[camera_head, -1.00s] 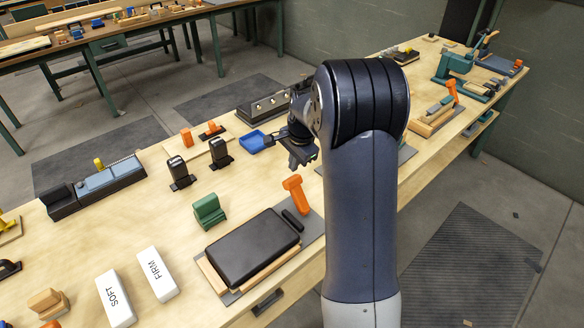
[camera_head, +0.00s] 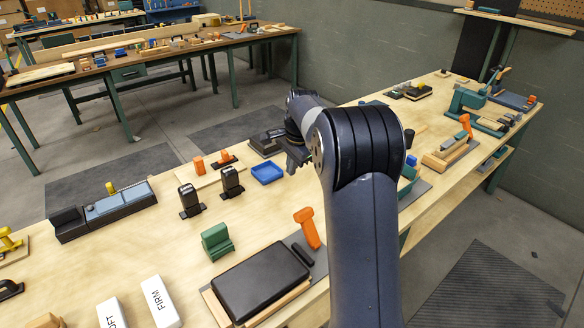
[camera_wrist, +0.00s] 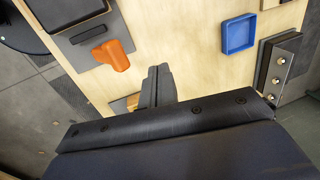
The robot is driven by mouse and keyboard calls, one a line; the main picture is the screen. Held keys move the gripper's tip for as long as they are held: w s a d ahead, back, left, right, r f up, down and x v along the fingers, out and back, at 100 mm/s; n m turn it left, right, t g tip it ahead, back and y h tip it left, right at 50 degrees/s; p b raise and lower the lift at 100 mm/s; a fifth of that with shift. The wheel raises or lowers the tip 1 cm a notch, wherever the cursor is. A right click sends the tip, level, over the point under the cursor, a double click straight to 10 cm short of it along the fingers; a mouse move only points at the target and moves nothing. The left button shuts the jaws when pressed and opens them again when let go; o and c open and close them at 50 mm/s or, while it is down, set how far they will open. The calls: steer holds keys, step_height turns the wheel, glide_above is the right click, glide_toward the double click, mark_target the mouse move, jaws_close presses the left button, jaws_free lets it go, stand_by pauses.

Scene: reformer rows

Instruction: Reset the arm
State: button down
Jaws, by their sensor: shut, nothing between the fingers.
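My arm rises in front of the wooden workbench (camera_head: 160,240) in the head view. My gripper (camera_head: 296,160) hangs over the bench, partly hidden behind my arm's upper links. In the wrist view my gripper (camera_wrist: 158,84) shows its two fingers together, with nothing held between them. The fingers are above the bench, apart from the objects around them.
Near my gripper are a blue tray (camera_head: 267,173) and a black block with metal studs (camera_wrist: 283,72). An orange handle (camera_head: 307,228), a black pad (camera_head: 260,283) and a green block (camera_head: 216,241) lie closer. Bare wood lies between them.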

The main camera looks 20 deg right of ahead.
steer(key=p, duration=0.1)
glide_above(304, 212)
steer(key=x, duration=0.4)
steer(key=s+x, duration=0.1)
steer(key=x, duration=0.1)
steer(key=shift+d, duration=0.2)
steer(key=x, duration=0.2)
steer(key=b+x, duration=0.1)
steer(key=shift+s+f, duration=0.3)
steer(key=shift+f, duration=0.15)
steer(key=shift+w+f, duration=0.35)
steer(key=shift+f, duration=0.05)
